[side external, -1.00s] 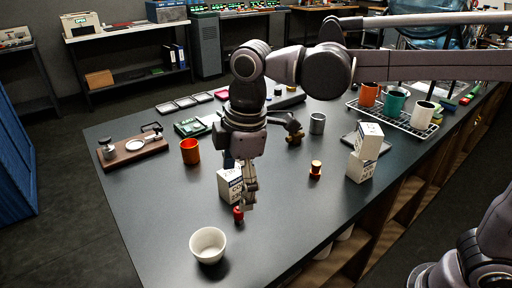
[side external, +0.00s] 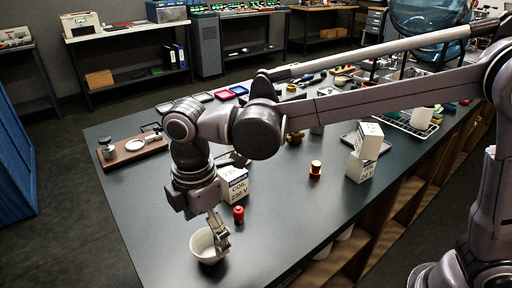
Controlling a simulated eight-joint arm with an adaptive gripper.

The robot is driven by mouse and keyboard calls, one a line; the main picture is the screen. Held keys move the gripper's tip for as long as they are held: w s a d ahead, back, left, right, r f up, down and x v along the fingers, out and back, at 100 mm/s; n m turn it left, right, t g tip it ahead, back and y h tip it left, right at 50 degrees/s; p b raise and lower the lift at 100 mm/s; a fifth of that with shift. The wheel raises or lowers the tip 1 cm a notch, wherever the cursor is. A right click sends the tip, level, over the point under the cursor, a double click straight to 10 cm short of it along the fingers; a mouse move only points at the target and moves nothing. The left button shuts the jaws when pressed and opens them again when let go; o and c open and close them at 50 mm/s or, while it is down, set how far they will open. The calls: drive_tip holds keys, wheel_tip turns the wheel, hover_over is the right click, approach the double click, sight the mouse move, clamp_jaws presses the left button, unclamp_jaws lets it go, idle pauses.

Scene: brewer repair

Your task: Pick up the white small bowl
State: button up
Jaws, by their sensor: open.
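The white small bowl (side external: 203,248) stands upright near the front left edge of the dark bench. My gripper (side external: 219,242) points down over the bowl's right side, with its fingertips at or just inside the right rim. The fingers cover part of that rim, and I cannot tell whether they touch it. The gripper is open and holds nothing.
A small red part (side external: 238,214) stands just right of my gripper. A white coil box (side external: 234,183) is behind it. The bench left of the bowl is clear.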

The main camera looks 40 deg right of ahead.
sight(210, 254)
wheel_tip(210, 254, down, 5)
drive_tip(key=shift+w+d+r, duration=0.1)
drive_tip(key=shift+w, duration=0.05)
drive_tip(key=c, duration=1.3)
